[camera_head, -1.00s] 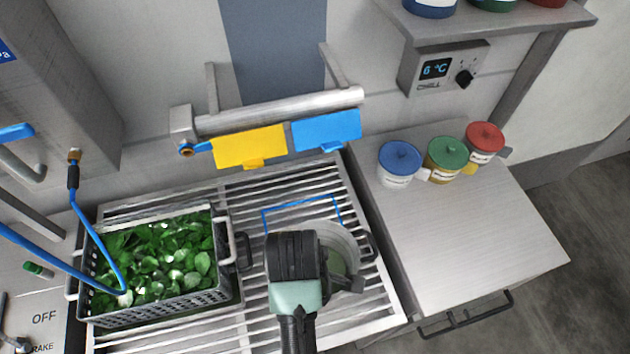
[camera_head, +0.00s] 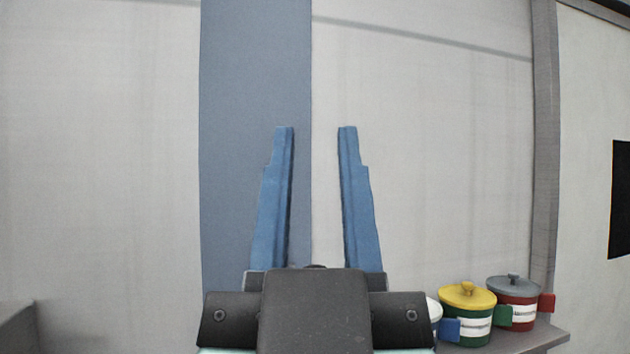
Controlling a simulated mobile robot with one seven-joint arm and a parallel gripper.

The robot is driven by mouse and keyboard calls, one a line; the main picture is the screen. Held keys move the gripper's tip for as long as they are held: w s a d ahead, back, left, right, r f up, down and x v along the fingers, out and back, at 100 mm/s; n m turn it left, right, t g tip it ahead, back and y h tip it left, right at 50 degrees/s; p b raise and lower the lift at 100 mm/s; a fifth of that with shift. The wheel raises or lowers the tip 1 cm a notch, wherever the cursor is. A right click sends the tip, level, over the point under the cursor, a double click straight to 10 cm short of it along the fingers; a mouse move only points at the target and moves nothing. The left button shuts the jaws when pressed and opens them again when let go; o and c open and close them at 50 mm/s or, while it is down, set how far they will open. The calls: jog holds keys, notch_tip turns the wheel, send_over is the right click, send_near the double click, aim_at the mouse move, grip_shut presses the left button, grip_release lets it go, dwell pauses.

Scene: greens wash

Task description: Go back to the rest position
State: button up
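My gripper (camera_head: 316,130) is raised in front of the wall, in the middle of the view. Its two blue fingers point up and stand well apart, with only the wall showing between them. It is open and empty. The work surface with the basket and the rack is out of view now.
A grey shelf (camera_head: 540,338) at the lower right bears a yellow-lidded green pot (camera_head: 468,310), a grey-lidded red pot (camera_head: 513,300) and a partly hidden white pot (camera_head: 433,309). A blue-grey stripe (camera_head: 255,80) runs down the pale wall (camera_head: 430,120). A black panel (camera_head: 620,200) is at the far right.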

notch_tip(320, 180, down, 4)
jog(key=b, duration=0.4)
jog(key=shift+w+f, duration=0.1)
jog(key=shift+f, duration=0.15)
dwell(0.6)
